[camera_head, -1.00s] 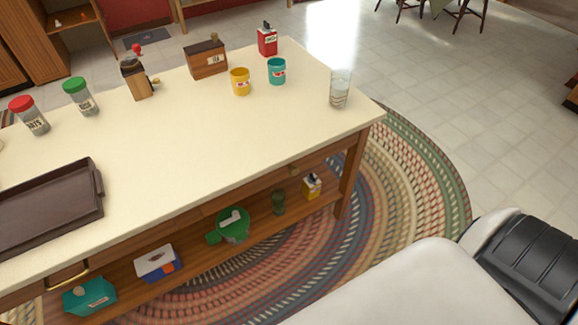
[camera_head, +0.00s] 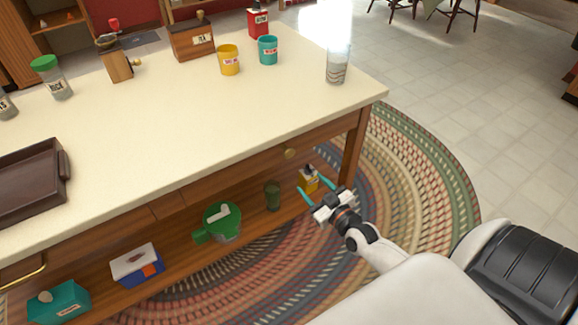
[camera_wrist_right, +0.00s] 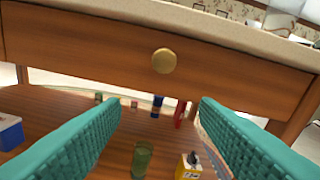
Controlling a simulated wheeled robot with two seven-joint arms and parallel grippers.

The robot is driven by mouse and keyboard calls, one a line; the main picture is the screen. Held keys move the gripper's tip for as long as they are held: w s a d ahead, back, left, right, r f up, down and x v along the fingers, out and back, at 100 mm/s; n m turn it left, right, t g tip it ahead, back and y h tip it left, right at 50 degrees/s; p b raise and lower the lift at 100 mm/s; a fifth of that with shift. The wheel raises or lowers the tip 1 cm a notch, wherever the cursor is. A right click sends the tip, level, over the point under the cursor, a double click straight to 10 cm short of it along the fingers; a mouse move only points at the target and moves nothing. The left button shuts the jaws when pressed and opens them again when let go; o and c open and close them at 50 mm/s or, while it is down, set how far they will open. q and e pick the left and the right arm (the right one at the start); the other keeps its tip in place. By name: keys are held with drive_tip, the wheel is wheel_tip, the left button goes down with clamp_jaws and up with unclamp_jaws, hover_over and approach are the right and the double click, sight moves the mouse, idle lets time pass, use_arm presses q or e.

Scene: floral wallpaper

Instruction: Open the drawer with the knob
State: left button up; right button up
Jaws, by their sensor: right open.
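The drawer (camera_head: 262,166) with the round brass knob (camera_head: 290,153) is in the right part of the island's front, under the cream top, and looks shut. In the right wrist view the wooden drawer front (camera_wrist_right: 95,45) spans the upper part, with the knob (camera_wrist_right: 163,60) near the middle. My right gripper (camera_head: 318,193) is open and empty, in front of the island and below and right of the knob. In the right wrist view its teal fingers point toward the drawer, with the knob apart from them, above and between their tips. My left gripper is not in view.
Another drawer at the left has a brass bar handle (camera_head: 22,272). A glass (camera_head: 337,66) stands near the top's right corner.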

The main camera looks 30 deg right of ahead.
sight(291, 155)
drive_tip(key=shift+t, duration=0.4)
drive_tip(key=w, duration=0.3)
drive_tip(key=w+r+b, duration=0.1)
drive_tip(key=w, duration=0.3)
drive_tip(key=w+r, duration=0.1)
drive_tip(key=w, duration=0.3)
drive_tip(key=shift+r+b, duration=0.2)
drive_tip(key=shift+b, duration=0.1)
drive_tip(key=shift+w, duration=0.75)
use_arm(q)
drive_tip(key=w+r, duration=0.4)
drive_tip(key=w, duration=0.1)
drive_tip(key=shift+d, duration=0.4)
use_arm(e)
clamp_jaws()
